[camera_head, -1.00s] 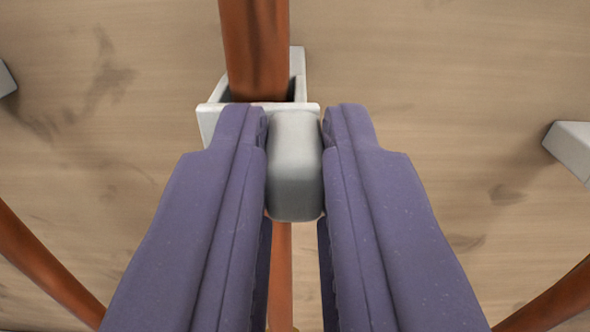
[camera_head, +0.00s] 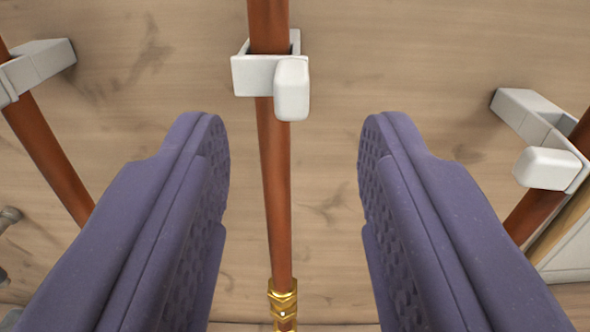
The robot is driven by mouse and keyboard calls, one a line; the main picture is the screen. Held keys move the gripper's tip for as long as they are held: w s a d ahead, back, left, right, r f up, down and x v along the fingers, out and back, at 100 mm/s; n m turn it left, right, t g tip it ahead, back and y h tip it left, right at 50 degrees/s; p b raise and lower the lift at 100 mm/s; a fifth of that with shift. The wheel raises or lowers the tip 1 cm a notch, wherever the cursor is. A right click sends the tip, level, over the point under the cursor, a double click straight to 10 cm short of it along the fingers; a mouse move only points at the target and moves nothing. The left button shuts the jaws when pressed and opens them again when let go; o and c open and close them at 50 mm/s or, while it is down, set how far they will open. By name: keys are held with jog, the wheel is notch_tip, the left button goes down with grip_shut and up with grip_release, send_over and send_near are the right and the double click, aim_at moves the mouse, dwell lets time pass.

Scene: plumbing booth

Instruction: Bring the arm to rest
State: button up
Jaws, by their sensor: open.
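My gripper (camera_head: 294,150) is open and empty, its two purple fingers wide apart at the left and right of the view. Between them, farther off, a copper pipe (camera_head: 274,190) runs from top to bottom of the picture. A white bracket (camera_head: 250,75) sits around this pipe at the top middle, with a pale rounded block (camera_head: 292,88) on its right front. The fingers are apart from the pipe, bracket and block.
A wooden wall (camera_head: 400,45) lies behind. Another copper pipe (camera_head: 45,150) with a white clamp (camera_head: 38,66) is at left. A right pipe (camera_head: 535,212) has a white bracket (camera_head: 520,108) and block (camera_head: 550,168). A brass fitting (camera_head: 283,300) is on the middle pipe.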

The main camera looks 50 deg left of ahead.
jog(key=shift+s+d, duration=0.35)
jog(key=shift+d, duration=0.1)
jog(key=w+d+r+m+t+h+b, duration=0.25)
jog(key=w+d+r+h+b, duration=0.2)
jog(key=r, duration=0.25)
jog(key=w+d+r+m+t+h+b, duration=0.2)
jog(key=w+d+r+t+h+b, duration=0.15)
jog(key=r+h, duration=0.25)
jog(key=s+d+r+m+h+b, duration=0.4)
jog(key=s+d+r+m+h, duration=0.1)
jog(key=s+r, duration=0.35)
jog(key=s+a+r+b, duration=0.1)
jog(key=s+r, duration=0.1)
jog(key=s, duration=0.4)
jog(key=s+a+r+m+g+y+b, duration=0.1)
jog(key=s+r+b, duration=0.1)
jog(key=s, duration=0.4)
jog(key=shift+a+r, duration=0.4)
jog(key=shift+r, duration=0.2)
